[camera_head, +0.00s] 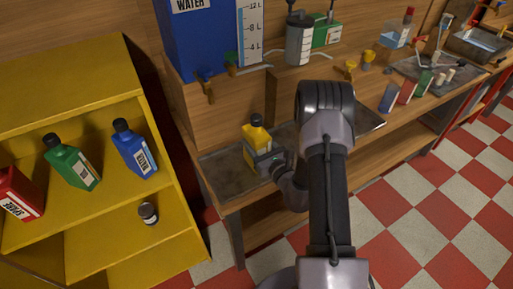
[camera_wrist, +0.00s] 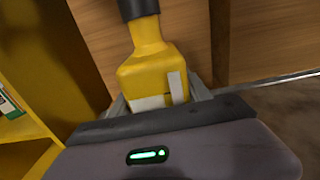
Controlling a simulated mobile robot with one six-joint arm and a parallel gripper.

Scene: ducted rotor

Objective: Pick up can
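A yellow can (camera_head: 256,136) with a black cap and a pale label stands on the metal tray (camera_head: 222,170) at the near left end of the workbench. My gripper (camera_head: 268,162) is at the can, low on its body. In the wrist view, the can (camera_wrist: 148,68) fills the middle, and the fingers of my gripper (camera_wrist: 158,104) lie one on each side of it, close to its sides. I cannot tell whether they touch it. The can's lower part is hidden behind the gripper body.
A yellow shelf (camera_head: 75,70) at left holds a red can (camera_head: 20,190), a green can (camera_head: 70,160), a blue can (camera_head: 134,148) and a small dark jar (camera_head: 148,212). A blue water tank (camera_head: 205,40) stands behind the tray. The checkered floor (camera_head: 440,215) at right is clear.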

